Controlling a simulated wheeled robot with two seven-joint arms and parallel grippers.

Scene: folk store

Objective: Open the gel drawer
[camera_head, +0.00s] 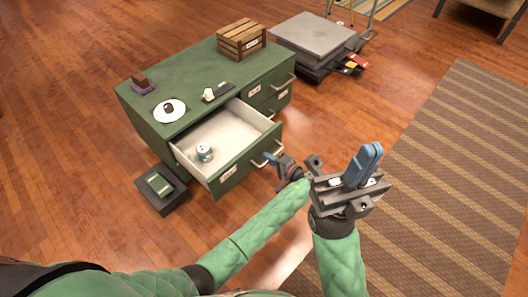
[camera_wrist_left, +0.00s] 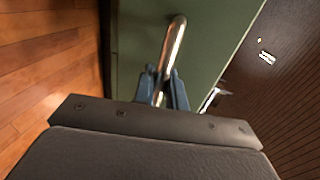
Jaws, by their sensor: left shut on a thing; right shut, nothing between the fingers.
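The green cabinet (camera_head: 150,121) has one drawer (camera_head: 233,131) pulled well out, its pale inside showing. A small can (camera_head: 205,151) stands in it. The label on its front is too small to read, so I cannot tell if it says gel. My left gripper (camera_head: 270,158) is shut on the drawer's metal handle (camera_head: 258,162). In the left wrist view, the blue fingers of my left gripper (camera_wrist_left: 161,88) are on either side of the handle bar (camera_wrist_left: 174,45). My right gripper (camera_head: 372,150) is shut and empty, to the right of the drawer.
On the cabinet top are a wooden crate (camera_head: 240,45), a white plate (camera_head: 160,112) and small items. Other closed drawers (camera_head: 272,98) are at its right. A dark box (camera_head: 147,198) is on the floor at left. A grey platform (camera_head: 314,36) stands behind. A striped rug (camera_head: 450,200) lies right.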

